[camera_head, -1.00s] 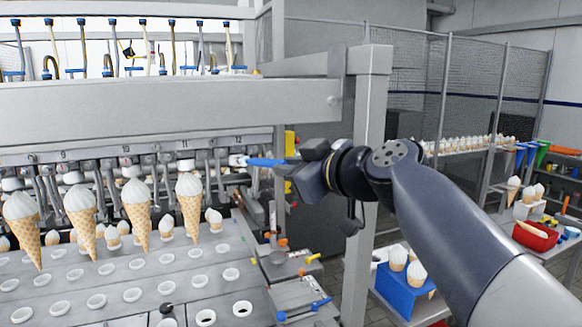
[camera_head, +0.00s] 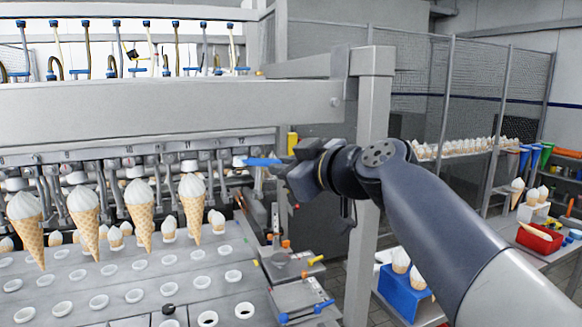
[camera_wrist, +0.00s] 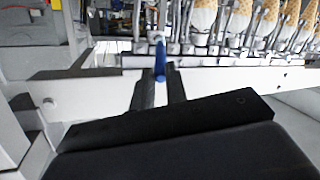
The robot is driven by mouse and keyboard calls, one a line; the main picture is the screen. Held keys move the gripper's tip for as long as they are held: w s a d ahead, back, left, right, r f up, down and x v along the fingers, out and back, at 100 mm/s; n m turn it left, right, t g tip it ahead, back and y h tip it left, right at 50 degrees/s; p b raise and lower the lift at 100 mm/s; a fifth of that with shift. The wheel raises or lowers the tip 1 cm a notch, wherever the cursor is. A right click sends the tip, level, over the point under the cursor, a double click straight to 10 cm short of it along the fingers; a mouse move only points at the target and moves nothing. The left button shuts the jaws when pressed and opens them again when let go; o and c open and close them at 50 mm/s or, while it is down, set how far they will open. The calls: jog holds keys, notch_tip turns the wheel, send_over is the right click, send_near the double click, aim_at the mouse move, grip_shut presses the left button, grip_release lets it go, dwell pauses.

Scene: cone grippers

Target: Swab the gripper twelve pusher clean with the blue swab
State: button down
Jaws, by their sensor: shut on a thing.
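My gripper (camera_head: 284,170) is shut on the blue swab (camera_head: 262,162), which points left, roughly level, toward the right end of a row of metal cone grippers (camera_head: 120,172) under the machine's beam. In the wrist view the blue swab (camera_wrist: 160,60) stands out between my two dark fingers (camera_wrist: 160,92). Its tip lies in front of the metal parts of the row. I cannot tell whether it touches any of them.
Several ice cream cones (camera_head: 139,215) hang along the row above a grey plate with holes (camera_head: 120,275). A beam (camera_head: 150,108) and a post (camera_head: 367,150) stand close to my arm. A blue cone stand (camera_head: 402,295) and a red tray (camera_head: 538,238) are at right.

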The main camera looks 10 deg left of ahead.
jog(key=b, duration=0.5)
jog(key=shift+w+d, duration=0.3)
jog(key=shift+d, duration=0.1)
dwell(2.0)
jog(key=shift+s, duration=0.1)
